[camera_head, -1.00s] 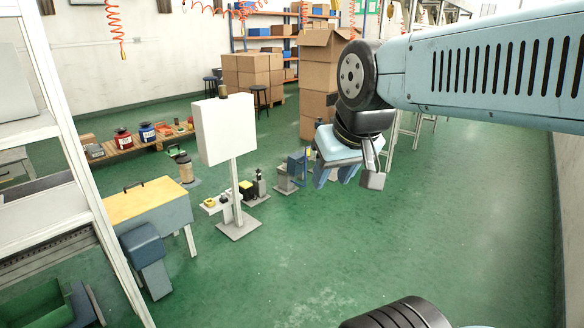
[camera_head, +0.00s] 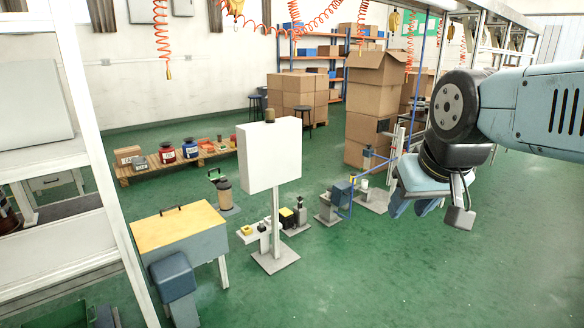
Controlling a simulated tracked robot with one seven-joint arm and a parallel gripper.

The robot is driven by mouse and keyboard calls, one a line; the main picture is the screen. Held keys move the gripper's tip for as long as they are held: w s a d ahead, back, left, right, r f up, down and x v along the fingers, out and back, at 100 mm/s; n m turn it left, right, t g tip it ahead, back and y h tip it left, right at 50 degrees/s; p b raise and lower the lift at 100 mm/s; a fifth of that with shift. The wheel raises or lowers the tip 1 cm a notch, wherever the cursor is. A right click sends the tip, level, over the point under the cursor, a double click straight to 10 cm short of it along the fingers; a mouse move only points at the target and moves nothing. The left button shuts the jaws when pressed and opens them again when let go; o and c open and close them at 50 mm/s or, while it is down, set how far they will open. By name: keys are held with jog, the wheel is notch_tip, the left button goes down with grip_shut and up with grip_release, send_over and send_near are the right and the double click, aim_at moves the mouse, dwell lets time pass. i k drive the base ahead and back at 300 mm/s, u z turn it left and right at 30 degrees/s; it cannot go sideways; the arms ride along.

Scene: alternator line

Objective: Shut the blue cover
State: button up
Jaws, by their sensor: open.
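My gripper (camera_head: 412,207) hangs at the right with its light blue fingers pointing down and apart. It is open, with nothing seen between the fingers. A small blue plate-like part (camera_head: 342,194) stands on a grey floor fixture left of the gripper, apart from it; it may be the blue cover, but I cannot tell whether it is open or shut. A grey-blue hood (camera_head: 172,277) stands on a post at the lower left, in front of a bench box with a yellow top (camera_head: 178,228).
A white panel on a post (camera_head: 270,157) stands mid-floor, with small fixtures (camera_head: 297,216) behind it. Stacked cartons (camera_head: 372,105) stand behind. A low pallet (camera_head: 185,160) holds red and blue pots. A white rack (camera_head: 75,130) edges the left. Green floor is clear at front right.

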aim_at(341, 192)
jog(key=z, duration=0.35)
jog(key=i, duration=1.45)
jog(key=z, duration=0.45)
jog(key=i, duration=2.35)
jog(key=u, duration=0.2)
